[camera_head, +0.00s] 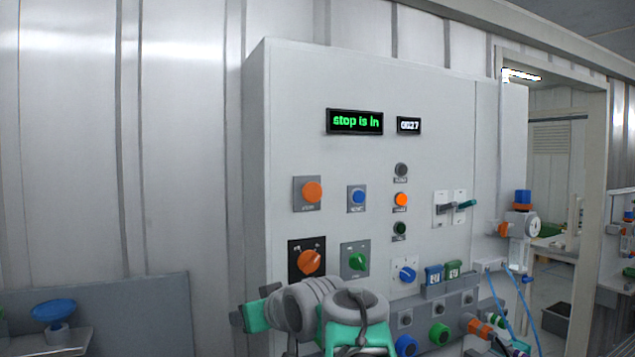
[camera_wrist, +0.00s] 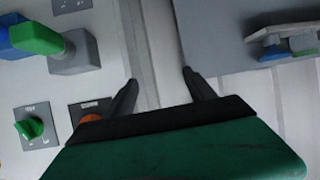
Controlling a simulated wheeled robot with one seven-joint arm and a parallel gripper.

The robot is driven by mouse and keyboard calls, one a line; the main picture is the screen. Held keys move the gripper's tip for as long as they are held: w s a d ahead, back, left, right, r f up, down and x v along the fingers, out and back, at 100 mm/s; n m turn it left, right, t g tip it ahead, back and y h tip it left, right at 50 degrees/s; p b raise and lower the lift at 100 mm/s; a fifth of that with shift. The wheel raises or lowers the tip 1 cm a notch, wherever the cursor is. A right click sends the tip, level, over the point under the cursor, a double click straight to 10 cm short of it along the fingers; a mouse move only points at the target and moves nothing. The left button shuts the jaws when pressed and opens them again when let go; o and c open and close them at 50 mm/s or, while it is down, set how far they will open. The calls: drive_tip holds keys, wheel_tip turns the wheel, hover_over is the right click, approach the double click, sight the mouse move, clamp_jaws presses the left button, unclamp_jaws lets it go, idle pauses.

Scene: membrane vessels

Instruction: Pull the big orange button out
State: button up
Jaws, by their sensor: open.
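The big orange button (camera_head: 312,193) sits on a grey square plate at the upper left of the pale cabinet front in the head view. A green-lit display (camera_head: 355,121) above it reads "stop is in". My gripper (camera_head: 252,305) is low at the cabinet's left edge, below and left of the button and apart from it. In the wrist view my gripper (camera_wrist: 163,88) has its two dark fingers spread with nothing between them, over a vertical panel edge. I cannot see the big button in the wrist view.
An orange rotary knob (camera_head: 309,262) on a black plate sits under the button; its edge shows in the wrist view (camera_wrist: 92,147). A blue button (camera_head: 358,197) and green knob (camera_head: 357,261) are to the right. A blue handwheel (camera_head: 54,310) stands at lower left.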

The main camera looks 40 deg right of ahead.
drive_tip(key=s+d+r+t+h, duration=0.2)
drive_tip(key=d+r, duration=0.6)
drive_tip(key=r, duration=0.3)
drive_tip(key=n+t+h+p, duration=0.1)
drive_tip(key=t+p, duration=0.1)
drive_tip(key=t, duration=0.1)
approach(314, 192)
drive_tip(key=p+x, duration=0.2)
drive_tip(key=x, duration=0.6)
drive_tip(key=shift+w+p, duration=0.15)
drive_tip(key=shift+p, duration=0.25)
drive_tip(key=shift+c, duration=0.3)
clamp_jaws()
